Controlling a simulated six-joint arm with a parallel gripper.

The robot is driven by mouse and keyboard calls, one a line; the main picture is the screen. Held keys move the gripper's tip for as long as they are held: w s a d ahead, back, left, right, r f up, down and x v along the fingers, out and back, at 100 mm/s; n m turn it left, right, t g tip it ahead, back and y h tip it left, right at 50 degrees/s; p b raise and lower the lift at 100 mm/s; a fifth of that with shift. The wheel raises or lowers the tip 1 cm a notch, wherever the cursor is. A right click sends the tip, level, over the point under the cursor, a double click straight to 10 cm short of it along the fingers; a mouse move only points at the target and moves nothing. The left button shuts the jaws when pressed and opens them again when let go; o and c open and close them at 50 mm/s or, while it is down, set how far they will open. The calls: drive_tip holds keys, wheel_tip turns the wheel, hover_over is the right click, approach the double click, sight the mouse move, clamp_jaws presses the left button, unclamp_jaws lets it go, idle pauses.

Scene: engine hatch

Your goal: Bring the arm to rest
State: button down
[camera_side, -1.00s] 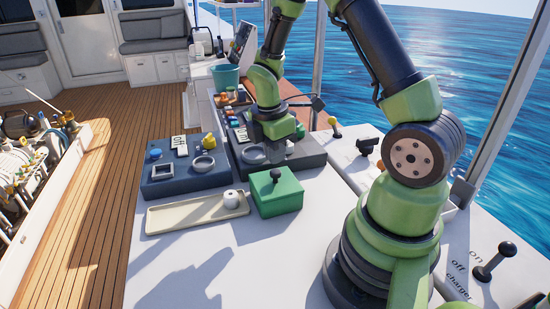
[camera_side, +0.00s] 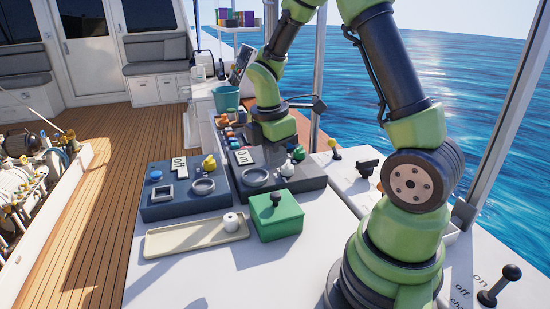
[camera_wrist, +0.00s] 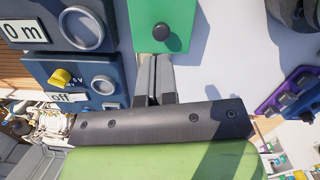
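My gripper shows in the side view (camera_side: 277,150) below the green wrist, over the right dark instrument panel (camera_side: 312,178). In the wrist view my gripper's two grey fingers (camera_wrist: 155,80) lie close side by side, with nothing visible between them. The fingertips appear just below the edge of the green box (camera_wrist: 165,12) with its black knob (camera_wrist: 161,31). In the side view the green box (camera_side: 276,222) stands on the white top in front of the gripper, apart from it.
The left dark panel (camera_side: 186,210) carries a ring, a square frame and a yellow knob (camera_side: 209,163). A cream tray (camera_side: 180,241) holds a white cylinder (camera_side: 231,222). A teal bucket (camera_side: 226,100) stands behind. The white top (camera_side: 250,285) is clear in front.

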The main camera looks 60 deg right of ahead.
drive_tip(key=s+a+r+m+t+y, duration=0.3)
drive_tip(key=s+a+r+m+t, duration=0.5)
drive_tip(key=a+r+m, duration=0.5)
drive_tip(key=shift+s+a+r+m, duration=0.25)
drive_tip(key=shift+s+r+m, duration=1)
drive_tip(key=shift+m, duration=0.15)
